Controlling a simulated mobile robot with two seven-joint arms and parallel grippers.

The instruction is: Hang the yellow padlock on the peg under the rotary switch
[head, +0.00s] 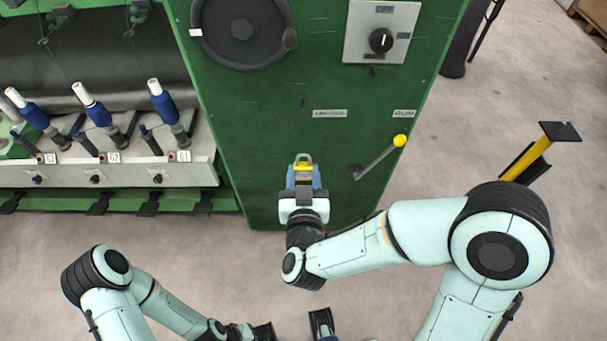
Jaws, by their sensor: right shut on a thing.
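The yellow padlock (303,164) is between the blue-sided fingers of my right gripper (303,178), in front of the lower part of the green panel. Its grey shackle points up. The rotary switch (381,40) is a black knob on a grey plate, high on the panel at the right. A small dark peg (373,70) sticks out just under that plate, up and right of the padlock, well apart from it. My left arm is low in the picture; its gripper is only partly visible at the bottom edge, and its opening is unclear.
A lever with a yellow knob (400,140) juts from the panel right of my right gripper. Another small dark peg (302,101) sits above the padlock. A black handwheel (241,31) is at upper left. Spindles with blue bobbins (164,107) line the machine at left.

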